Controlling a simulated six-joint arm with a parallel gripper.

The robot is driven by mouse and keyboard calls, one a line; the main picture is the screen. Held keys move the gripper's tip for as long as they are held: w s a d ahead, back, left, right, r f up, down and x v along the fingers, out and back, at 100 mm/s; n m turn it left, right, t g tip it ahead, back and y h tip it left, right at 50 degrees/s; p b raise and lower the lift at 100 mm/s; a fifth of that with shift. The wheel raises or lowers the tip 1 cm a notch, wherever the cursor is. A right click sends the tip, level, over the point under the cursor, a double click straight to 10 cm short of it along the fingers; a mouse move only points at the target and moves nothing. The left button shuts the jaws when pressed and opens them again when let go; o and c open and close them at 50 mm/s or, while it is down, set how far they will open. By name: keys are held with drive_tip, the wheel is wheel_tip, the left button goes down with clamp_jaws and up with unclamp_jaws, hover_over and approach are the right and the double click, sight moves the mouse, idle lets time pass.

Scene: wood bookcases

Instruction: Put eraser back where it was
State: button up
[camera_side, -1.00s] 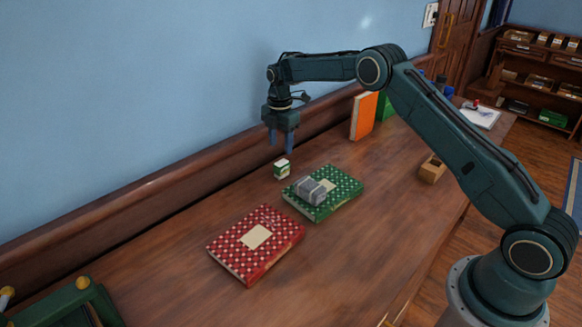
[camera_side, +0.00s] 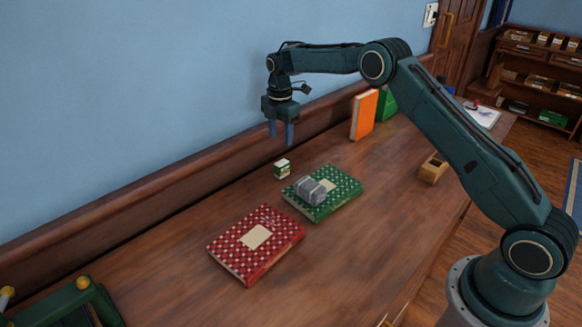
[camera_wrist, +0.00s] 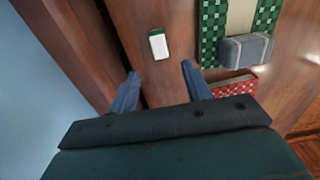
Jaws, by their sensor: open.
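A small white block with green edges (camera_side: 282,169), which looks like the eraser, stands on the wooden desk near the wall side. It also shows in the wrist view (camera_wrist: 158,46), ahead of and roughly between the fingertips. My gripper (camera_side: 281,138) hangs above the block, pointing down, with a clear gap between them. In the wrist view its two fingers (camera_wrist: 160,74) are spread apart with nothing between them.
A green checked book (camera_side: 345,187) with a grey banded block (camera_side: 311,191) on it lies right of the eraser. A red checked book (camera_side: 255,245) lies in front. An orange book (camera_side: 364,116) stands behind. A wooden holder (camera_side: 433,168) sits at right.

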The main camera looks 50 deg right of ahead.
drive_tip(key=s+a+r+m+t, duration=0.15)
drive_tip(key=s+r+m, duration=0.25)
drive_tip(key=s+r, duration=0.6)
drive_tip(key=s+a+r+m+t, duration=0.1)
drive_tip(key=s+a+r+m, duration=0.3)
drive_tip(key=s+r, duration=0.65)
drive_tip(key=s+a+f+m+t, duration=0.1)
drive_tip(key=s+m, duration=0.4)
drive_tip(key=s, duration=0.7)
drive_tip(key=s+a+f+m+t, duration=0.1)
drive_tip(key=s+m, duration=0.3)
drive_tip(key=s, duration=0.8)
drive_tip(key=shift+m+t, duration=0.4)
drive_tip(key=shift+t, duration=0.15)
